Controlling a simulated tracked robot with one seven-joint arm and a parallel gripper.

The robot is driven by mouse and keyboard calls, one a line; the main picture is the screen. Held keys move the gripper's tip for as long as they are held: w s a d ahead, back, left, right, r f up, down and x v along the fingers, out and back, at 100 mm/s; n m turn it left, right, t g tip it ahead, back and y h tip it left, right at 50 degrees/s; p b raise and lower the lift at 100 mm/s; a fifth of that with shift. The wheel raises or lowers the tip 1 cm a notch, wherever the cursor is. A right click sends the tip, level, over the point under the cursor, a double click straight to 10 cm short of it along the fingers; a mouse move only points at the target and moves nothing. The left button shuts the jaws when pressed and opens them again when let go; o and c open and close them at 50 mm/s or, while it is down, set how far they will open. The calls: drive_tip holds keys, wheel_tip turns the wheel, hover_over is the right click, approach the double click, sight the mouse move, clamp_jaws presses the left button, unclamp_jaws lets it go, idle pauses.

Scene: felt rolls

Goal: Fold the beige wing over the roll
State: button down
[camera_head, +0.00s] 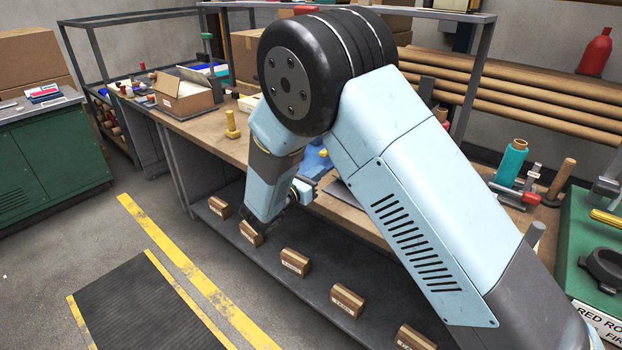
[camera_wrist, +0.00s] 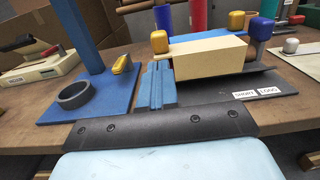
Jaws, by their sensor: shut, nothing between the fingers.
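The beige wing (camera_wrist: 208,55) shows in the wrist view as a pale piece with a flat top and an upright front face, above a dark sheet (camera_wrist: 265,82) with SHORT and LONG labels. A brownish rounded end, perhaps the roll, peeks out at its right; the rest is hidden. A yellow knob (camera_wrist: 159,42) stands at its left end and a blue knob (camera_wrist: 261,29) at its right. My gripper (camera_wrist: 157,68) is shut and empty, its blue fingers pointing just left of the wing. Contact cannot be told. My arm hides most of this in the head view.
In the wrist view, a blue base (camera_wrist: 85,103) with a blue post and dark ring lies left. In the head view, a teal roll (camera_head: 511,164) and mallet (camera_head: 560,180) stand right on the bench. Several small boxes (camera_head: 295,262) line the lower shelf.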

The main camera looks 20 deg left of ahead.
drive_tip(key=x, duration=0.8)
drive_tip(key=shift+w, duration=0.35)
drive_tip(key=shift+w+d+r, duration=0.1)
drive_tip(key=shift+w+d, duration=0.15)
drive_tip(key=shift+d, duration=0.05)
drive_tip(key=shift+s, duration=0.1)
